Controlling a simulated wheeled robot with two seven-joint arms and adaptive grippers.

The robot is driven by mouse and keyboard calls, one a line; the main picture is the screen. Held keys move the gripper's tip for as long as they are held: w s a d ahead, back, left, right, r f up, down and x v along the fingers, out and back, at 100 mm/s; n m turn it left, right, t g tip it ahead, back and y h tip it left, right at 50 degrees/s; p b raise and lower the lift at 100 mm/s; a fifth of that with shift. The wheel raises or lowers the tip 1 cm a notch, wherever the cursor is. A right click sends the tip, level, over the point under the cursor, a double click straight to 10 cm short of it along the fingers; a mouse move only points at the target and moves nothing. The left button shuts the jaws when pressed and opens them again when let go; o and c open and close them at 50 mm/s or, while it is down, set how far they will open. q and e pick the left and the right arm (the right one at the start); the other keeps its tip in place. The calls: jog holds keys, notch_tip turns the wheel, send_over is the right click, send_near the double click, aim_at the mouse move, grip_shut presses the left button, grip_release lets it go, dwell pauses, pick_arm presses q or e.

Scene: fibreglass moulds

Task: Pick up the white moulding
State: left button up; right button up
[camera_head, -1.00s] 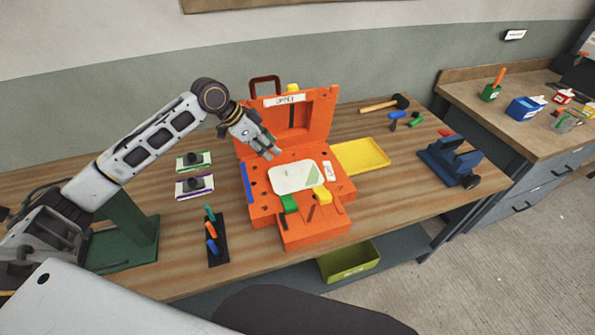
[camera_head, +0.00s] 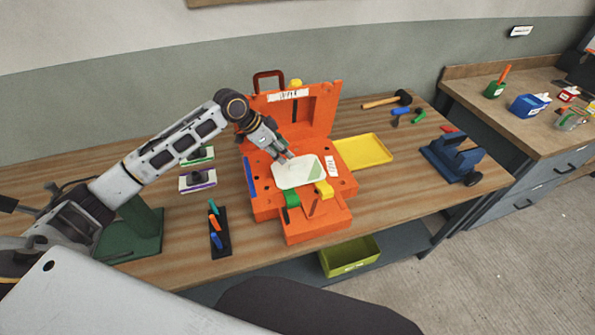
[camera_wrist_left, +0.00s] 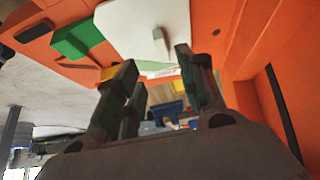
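My left gripper (camera_head: 287,157) is just above the moulding's back left edge. In the left wrist view the two fingers (camera_wrist_left: 157,66) are spread and empty, with the tab seen near the gap between their tips. I cannot tell whether a finger touches it. My right gripper is not in view.
The mould's raised orange lid (camera_head: 318,115) stands behind the gripper. A yellow tray (camera_head: 366,151) lies to the right, a blue vise (camera_head: 452,157) beyond it. A black rack (camera_head: 221,241) with coloured tools stands at left front.

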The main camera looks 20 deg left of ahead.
aim_at(296, 163)
pick_arm(q)
jog(key=shift+x, duration=1.4)
jog(key=shift+w+p+x, duration=0.2)
jog(key=shift+p+x, duration=0.45)
jog(key=shift+x, duration=1.9)
jog(key=shift+a, duration=0.15)
jog(key=shift+c, duration=0.4)
grip_shut()
